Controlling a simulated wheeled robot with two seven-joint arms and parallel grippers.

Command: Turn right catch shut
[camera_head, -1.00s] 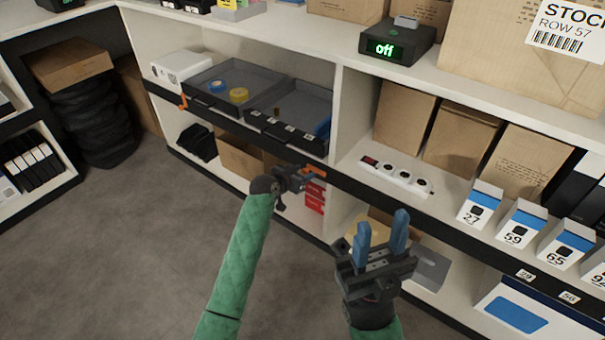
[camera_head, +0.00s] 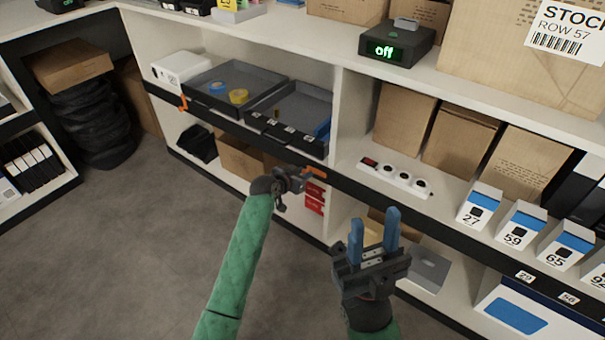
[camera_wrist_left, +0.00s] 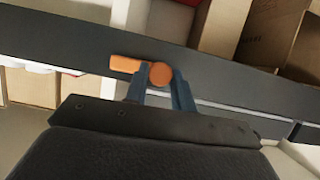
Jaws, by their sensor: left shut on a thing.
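The right catch is an orange turn-piece on the black shelf edge below the right tray. In the head view its orange bar (camera_head: 314,172) shows just beyond my left gripper (camera_head: 294,176). In the left wrist view the catch (camera_wrist_left: 127,64) has a round orange knob with a bar pointing left along the black strip. My left gripper (camera_wrist_left: 160,88) is shut on the catch, its blue fingers on either side of the knob. The left catch (camera_head: 183,102) is orange and hangs downward at the left end. My right gripper (camera_head: 373,238) is open and empty, in front of the shelf.
Two grey trays (camera_head: 213,105) (camera_head: 262,110) sit on the shelf behind the black edge. A white power strip (camera_head: 396,180) and several cartons stand to the right. Numbered boxes (camera_head: 480,206) line the right shelf. The floor at left is clear.

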